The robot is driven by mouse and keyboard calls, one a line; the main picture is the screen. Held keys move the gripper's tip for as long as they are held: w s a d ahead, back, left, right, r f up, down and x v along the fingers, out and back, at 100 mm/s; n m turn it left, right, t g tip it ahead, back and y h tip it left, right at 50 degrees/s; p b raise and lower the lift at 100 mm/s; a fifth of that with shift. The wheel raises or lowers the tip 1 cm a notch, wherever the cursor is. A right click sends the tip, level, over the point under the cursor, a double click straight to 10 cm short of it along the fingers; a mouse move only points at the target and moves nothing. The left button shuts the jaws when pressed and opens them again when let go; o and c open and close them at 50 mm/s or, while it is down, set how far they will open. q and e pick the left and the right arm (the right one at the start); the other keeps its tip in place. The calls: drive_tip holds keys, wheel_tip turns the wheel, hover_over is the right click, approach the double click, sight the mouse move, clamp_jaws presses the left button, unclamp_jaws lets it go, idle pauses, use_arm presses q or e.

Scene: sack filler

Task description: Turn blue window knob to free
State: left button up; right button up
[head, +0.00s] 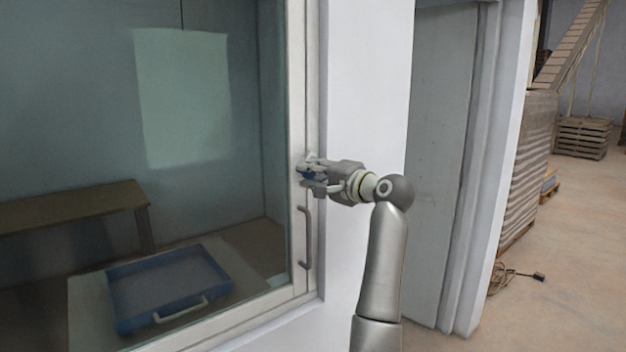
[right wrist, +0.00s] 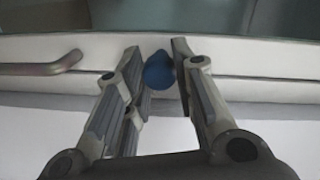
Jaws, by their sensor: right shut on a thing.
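The blue knob (right wrist: 159,71) sits on the white window frame, between the two fingers of my right gripper (right wrist: 160,80), which is shut on it. In the head view my right gripper (head: 308,175) reaches the frame's right upright, and only a little of the blue knob (head: 306,175) shows between the fingers. The window (head: 220,210) is a large pane in a white frame. A grey handle (head: 304,238) is on the same upright, just below the knob; it also shows at the left in the right wrist view (right wrist: 42,68). My left gripper is not in view.
Behind the glass are a bench (head: 75,207) and a blue tray (head: 215,265) with a pale handle. A grey door (head: 440,150) stands to the right of the white wall. Stacked goods (head: 530,165) and a cable (head: 512,277) are farther right on open floor.

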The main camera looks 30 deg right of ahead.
drive_tip(key=n+b, duration=0.1)
drive_tip(key=n, duration=0.5)
drive_tip(key=shift+f, duration=0.15)
drive_tip(key=shift+h, duration=0.3)
drive_tip(key=o, duration=1.1)
drive_tip(key=shift+c, duration=0.2)
drive_tip(key=s, duration=1.2)
drive_tip(key=shift+d+r, duration=0.45)
